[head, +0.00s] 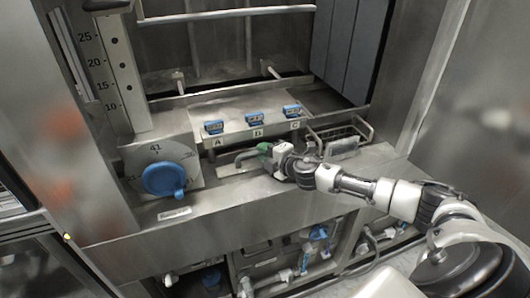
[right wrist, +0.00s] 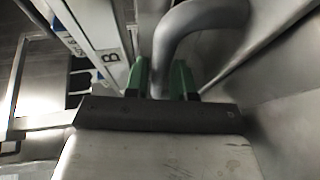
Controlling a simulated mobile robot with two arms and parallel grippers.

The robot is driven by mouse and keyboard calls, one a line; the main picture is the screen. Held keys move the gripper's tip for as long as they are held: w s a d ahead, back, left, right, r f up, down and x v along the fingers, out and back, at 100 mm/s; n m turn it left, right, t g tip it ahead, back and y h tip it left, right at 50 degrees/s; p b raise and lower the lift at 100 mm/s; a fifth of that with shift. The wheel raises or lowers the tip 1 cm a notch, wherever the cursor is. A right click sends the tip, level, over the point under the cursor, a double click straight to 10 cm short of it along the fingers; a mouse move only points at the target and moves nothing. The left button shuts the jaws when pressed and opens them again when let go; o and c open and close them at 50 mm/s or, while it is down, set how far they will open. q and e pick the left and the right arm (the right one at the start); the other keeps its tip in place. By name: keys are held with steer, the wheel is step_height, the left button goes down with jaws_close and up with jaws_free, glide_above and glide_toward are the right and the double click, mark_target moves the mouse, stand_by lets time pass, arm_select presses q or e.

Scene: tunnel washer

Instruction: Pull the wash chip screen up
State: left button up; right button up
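A grey bent bar (head: 245,155), which looks like the handle of the wash chip screen, is low in the trough below labels A and B. The screen under it is mostly hidden. My right gripper (head: 266,149), with green fingertips, is at this bar, reaching in from the right. In the right wrist view the thick bar (right wrist: 190,25) curves down between the two green fingers (right wrist: 162,80). The fingers lie close against both sides of it, and the gripper looks shut on it. My left gripper is not in view.
A wire basket (head: 341,141) stands right of the gripper. A blue knob (head: 164,179) on a dial and a numbered scale (head: 103,62) are at the left. Pipes (head: 315,250) run below the front ledge.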

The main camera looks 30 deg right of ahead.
jaws_close()
step_height(320, 180, up, 15)
steer(key=p, duration=1.3)
steer(key=shift+p, duration=0.4)
steer(key=shift+f, duration=0.2)
steer(key=shift+o, duration=1.9)
jaws_free()
steer(key=shift+s, duration=0.1)
steer(key=b+v, duration=0.5)
steer(key=v, duration=0.5)
steer(key=shift+s, duration=0.3)
